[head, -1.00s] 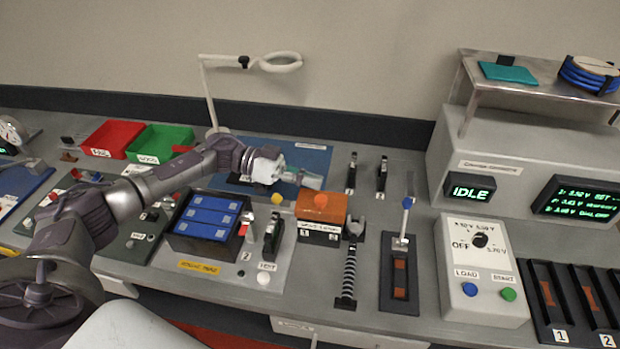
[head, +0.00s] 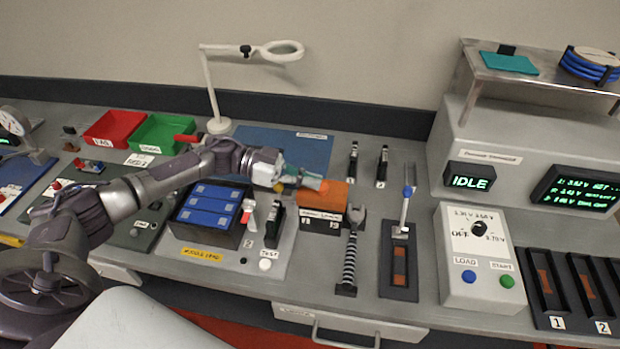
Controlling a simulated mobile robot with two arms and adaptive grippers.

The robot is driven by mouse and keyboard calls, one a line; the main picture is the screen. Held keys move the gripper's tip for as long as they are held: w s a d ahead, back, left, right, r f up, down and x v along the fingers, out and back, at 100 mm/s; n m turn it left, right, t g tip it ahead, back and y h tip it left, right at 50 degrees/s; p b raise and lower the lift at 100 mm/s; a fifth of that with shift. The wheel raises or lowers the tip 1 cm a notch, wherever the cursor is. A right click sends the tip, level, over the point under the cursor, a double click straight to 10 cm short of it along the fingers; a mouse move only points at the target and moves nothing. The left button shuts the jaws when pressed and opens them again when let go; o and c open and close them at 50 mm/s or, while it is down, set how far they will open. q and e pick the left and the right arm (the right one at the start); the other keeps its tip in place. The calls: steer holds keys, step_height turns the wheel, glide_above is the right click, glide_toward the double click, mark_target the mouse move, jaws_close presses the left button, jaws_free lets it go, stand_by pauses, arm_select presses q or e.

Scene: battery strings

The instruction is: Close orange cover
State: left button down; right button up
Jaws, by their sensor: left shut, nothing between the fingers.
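The orange cover (head: 335,196) sits on top of a small dark box with white labels (head: 320,222), right of the battery tray. Whether it lies fully closed I cannot tell, because my gripper hides part of it. My left gripper (head: 308,181) is shut and empty. It reaches in from the left, with its fingertips at the cover's upper left part. Whether they touch it is too small to tell. My right gripper is not in view.
A tray of blue battery cells (head: 211,205) stands left of the box. A wrench-like tool in a holder (head: 352,250) stands close on its right. Behind lies a blue mat (head: 310,145) with a magnifier lamp (head: 217,124).

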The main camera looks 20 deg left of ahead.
mark_target(309, 193)
arm_select(q)
steer(key=shift+r+p, duration=0.6)
step_height(309, 193, up, 3)
steer(key=p, duration=0.3)
steer(key=shift+a+r, duration=0.1)
steer(key=shift+r, duration=0.05)
steer(key=shift+s+a+f+b, duration=0.2)
steer(key=shift+a+f+b, duration=0.2)
steer(key=shift+a+b, duration=0.15)
steer(key=b+v, duration=0.3)
steer(key=v, duration=0.6)
steer(key=shift+r+b, duration=0.25)
steer(key=shift+b, duration=0.1)
steer(key=shift+d, duration=0.1)
